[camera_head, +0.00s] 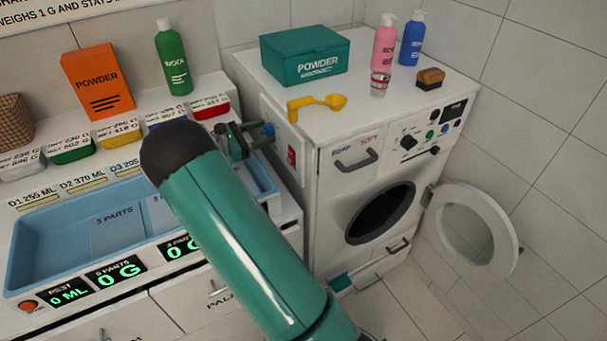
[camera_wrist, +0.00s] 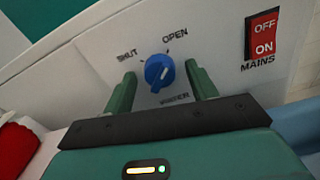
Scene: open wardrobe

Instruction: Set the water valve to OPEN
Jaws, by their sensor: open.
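The water valve is a blue round knob (camera_wrist: 160,73) on the white side panel of the washing machine, with SHUT at its upper left, OPEN above right and WATER below. My gripper (camera_wrist: 161,70) is open, with one green finger on each side of the knob. Contact cannot be made out. In the head view, my gripper (camera_head: 246,139) is at the panel by the blue knob (camera_head: 268,130), and my arm hides part of the counter.
A red MAINS switch (camera_wrist: 263,34) is right of the knob; it also shows in the head view (camera_head: 291,156). A yellow scoop (camera_head: 318,104) lies on the washing machine (camera_head: 335,215) near the panel. The round door (camera_head: 473,225) stands open. A blue basin (camera_head: 45,240) is left.

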